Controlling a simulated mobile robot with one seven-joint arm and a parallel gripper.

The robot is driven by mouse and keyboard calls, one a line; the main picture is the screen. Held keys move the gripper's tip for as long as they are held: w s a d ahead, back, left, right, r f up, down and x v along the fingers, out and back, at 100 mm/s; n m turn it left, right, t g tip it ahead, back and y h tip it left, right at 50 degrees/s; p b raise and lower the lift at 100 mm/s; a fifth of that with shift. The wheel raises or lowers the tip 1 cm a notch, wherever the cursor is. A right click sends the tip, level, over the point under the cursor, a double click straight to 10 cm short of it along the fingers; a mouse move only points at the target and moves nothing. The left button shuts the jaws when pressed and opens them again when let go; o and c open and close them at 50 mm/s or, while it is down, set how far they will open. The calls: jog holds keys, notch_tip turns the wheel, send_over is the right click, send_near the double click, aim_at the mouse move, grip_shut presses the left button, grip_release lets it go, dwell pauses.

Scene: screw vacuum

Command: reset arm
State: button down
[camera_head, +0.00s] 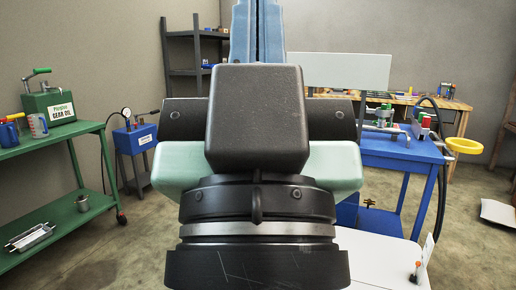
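My arm fills the middle of the head view, with a black ringed base at the bottom and a large dark block above it.
At left stands a green workbench (55,152) with a green gear oil box (50,107). A wooden workbench (420,101) and dark shelf (190,72) stand behind.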

notch_tip(320, 180, up, 29)
jog(key=p, duration=2.6)
jog(key=shift+p, duration=0.35)
